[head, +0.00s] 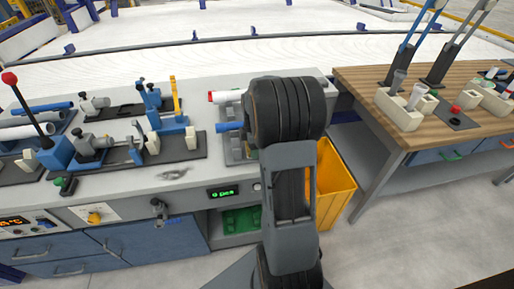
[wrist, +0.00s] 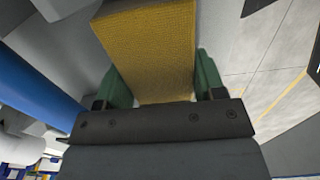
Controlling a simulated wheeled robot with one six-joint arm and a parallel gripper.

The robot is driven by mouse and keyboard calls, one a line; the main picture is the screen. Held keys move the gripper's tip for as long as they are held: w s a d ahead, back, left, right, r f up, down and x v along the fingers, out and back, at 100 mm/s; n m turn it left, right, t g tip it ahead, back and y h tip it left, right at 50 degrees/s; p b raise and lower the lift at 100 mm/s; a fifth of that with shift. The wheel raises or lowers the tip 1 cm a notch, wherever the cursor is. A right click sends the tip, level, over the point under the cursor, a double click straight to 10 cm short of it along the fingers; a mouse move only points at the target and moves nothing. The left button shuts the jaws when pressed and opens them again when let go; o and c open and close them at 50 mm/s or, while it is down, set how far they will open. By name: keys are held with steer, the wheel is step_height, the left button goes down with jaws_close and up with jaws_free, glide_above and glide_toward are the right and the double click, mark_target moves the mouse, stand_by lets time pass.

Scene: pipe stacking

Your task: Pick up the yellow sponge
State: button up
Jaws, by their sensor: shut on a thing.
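The yellow sponge (wrist: 150,48) fills the upper middle of the wrist view as a textured yellow block. My gripper (wrist: 160,85) is shut on it, with a green finger on each side of the block. The sponge extends out past the fingertips toward the top of the picture. In the head view my arm hides the gripper, and I cannot make out the sponge there.
A grey workbench (head: 110,187) with clamps and pipes stands on the left. A wooden-topped table (head: 372,88) stands on the right. A yellow bin (head: 334,185) sits between them, partly behind my arm. A blue pipe (wrist: 45,70) shows left in the wrist view.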

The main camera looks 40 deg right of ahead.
steer(key=shift+r, duration=0.1)
steer(key=shift+r, duration=0.55)
step_height(320, 180, up, 2)
steer(key=shift+r, duration=0.1)
steer(key=s+a+r, duration=0.1)
steer(key=s+r, duration=0.8)
steer(key=s, duration=0.5)
steer(key=shift+r, duration=0.25)
